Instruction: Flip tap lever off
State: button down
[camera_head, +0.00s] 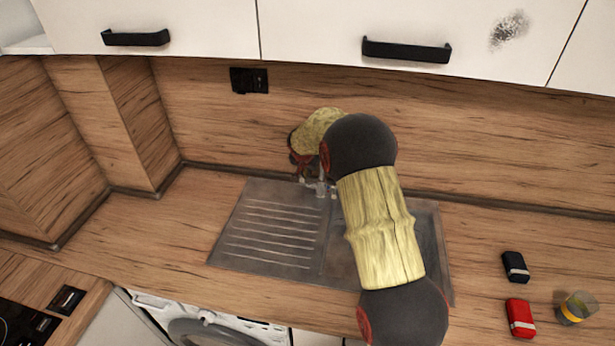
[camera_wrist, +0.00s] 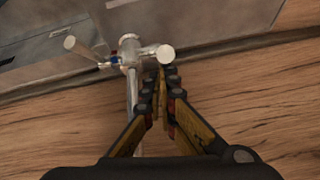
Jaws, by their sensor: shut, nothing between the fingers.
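The metal tap (camera_head: 320,187) stands at the back edge of the sink (camera_head: 272,230), partly hidden behind my arm in the head view. In the wrist view the tap body (camera_wrist: 130,52) has a lever with a pale round end (camera_wrist: 72,43) on the left, and a red and blue mark near its base. A second rounded knob (camera_wrist: 165,54) sticks out on the right. My gripper (camera_wrist: 162,72) is shut and empty, its fingertips close to this right knob. I cannot tell if they touch. In the head view my gripper (camera_head: 302,165) is small and mostly hidden by the arm.
White wall cupboards with black handles (camera_head: 136,38) hang above the wooden splashback. A black socket (camera_head: 249,80) is on the splashback. A black item (camera_head: 515,267), a red item (camera_head: 520,318) and a glass (camera_head: 575,308) stand on the counter at right. The counter left of the sink is clear.

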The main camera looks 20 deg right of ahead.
jog(key=shift+s+a+f+t+h+b, duration=0.55)
jog(key=shift+s+f+t+b, duration=0.3)
jog(key=shift+b, duration=6.05)
jog(key=s+b, duration=0.1)
jog(key=b, duration=0.2)
jog(key=a+f+b, duration=0.1)
jog(key=b, duration=0.2)
jog(key=shift+s+a+f, duration=0.1)
jog(key=shift+s+f, duration=0.15)
jog(key=shift+s, duration=0.15)
jog(key=d+r+p+v, duration=0.1)
jog(key=p+v, duration=0.3)
jog(key=v, duration=0.7)
jog(key=shift+w+r, duration=0.2)
jog(key=shift+r, duration=0.15)
